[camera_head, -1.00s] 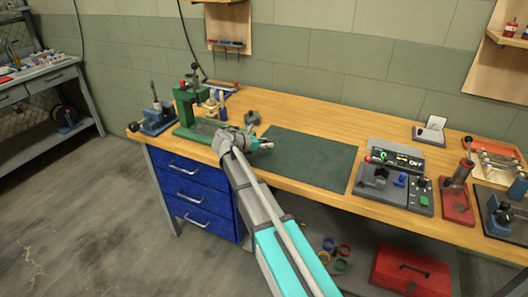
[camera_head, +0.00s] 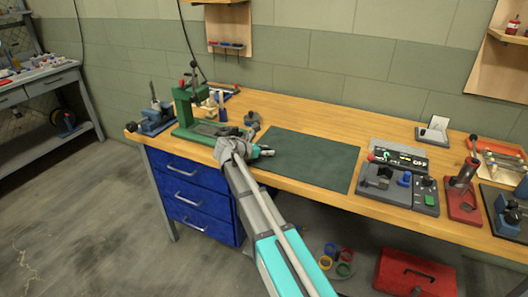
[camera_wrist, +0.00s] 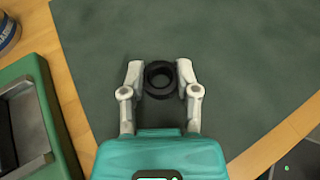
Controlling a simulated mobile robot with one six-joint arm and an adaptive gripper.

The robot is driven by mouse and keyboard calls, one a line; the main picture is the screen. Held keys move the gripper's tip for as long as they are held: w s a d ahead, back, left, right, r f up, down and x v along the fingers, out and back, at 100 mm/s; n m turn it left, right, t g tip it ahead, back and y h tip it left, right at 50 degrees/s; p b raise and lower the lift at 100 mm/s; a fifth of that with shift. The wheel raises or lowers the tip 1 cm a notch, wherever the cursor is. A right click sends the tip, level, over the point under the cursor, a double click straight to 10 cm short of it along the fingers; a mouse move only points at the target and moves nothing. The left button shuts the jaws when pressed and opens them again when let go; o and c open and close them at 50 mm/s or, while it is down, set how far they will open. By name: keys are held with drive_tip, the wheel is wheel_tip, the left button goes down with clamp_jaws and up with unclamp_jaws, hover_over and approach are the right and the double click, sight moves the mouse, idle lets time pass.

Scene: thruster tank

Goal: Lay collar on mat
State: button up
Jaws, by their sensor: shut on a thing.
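The collar, a small black ring (camera_wrist: 159,80), sits between the two fingertips of my gripper (camera_wrist: 160,79) in the wrist view. The gripper is shut on it from both sides. The dark green mat (camera_wrist: 240,50) fills most of the view below the ring. I cannot tell whether the ring touches the mat. In the head view my gripper (camera_head: 266,152) is over the left part of the mat (camera_head: 315,163), near its front-left side. The collar cannot be made out there.
A green press (camera_head: 184,105) stands left of the mat; its base (camera_wrist: 44,110) shows in the wrist view. A small grey part (camera_head: 252,118) lies behind my gripper. A control box (camera_head: 400,187) stands right of the mat. The mat's middle and right are clear.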

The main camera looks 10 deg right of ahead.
drive_tip(key=shift+f, duration=0.15)
drive_tip(key=o, duration=0.9)
drive_tip(key=shift+r, duration=0.25)
drive_tip(key=p+v, duration=0.4)
drive_tip(key=v, duration=0.6)
drive_tip(key=shift+s+a+r, duration=0.1)
drive_tip(key=shift+a, duration=0.05)
drive_tip(key=shift+p+v, duration=0.45)
drive_tip(key=shift+v, duration=0.35)
